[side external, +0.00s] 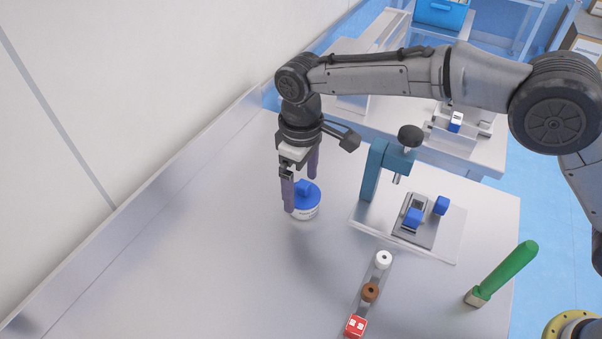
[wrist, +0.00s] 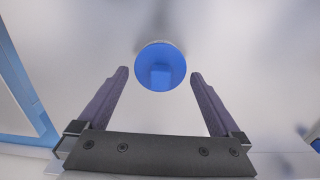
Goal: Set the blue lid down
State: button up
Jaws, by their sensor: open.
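The blue lid (side external: 306,188) has a raised block-shaped knob and sits on top of a white round container (side external: 304,213) on the table. In the wrist view the lid (wrist: 160,66) is a blue disc just beyond and between the fingertips, with a thin pale rim of the container behind it. My gripper (side external: 301,194) is open, with one purple finger on either side of the lid. In the wrist view a gap shows between each finger of my gripper (wrist: 160,75) and the lid. The container is partly hidden by the lid and a finger.
A teal press (side external: 373,172) with a black knob stands to the right, beside a small fixture with blue blocks (side external: 413,216). White (side external: 383,259), brown (side external: 370,291) and red (side external: 355,326) pieces stand in a row in front. A green-handled tool (side external: 510,268) is at right. The table's left is clear.

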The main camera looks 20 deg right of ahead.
aim_at(301, 182)
notch_tip(301, 182, up, 12)
jog(key=shift+r, duration=0.15)
dwell(0.3)
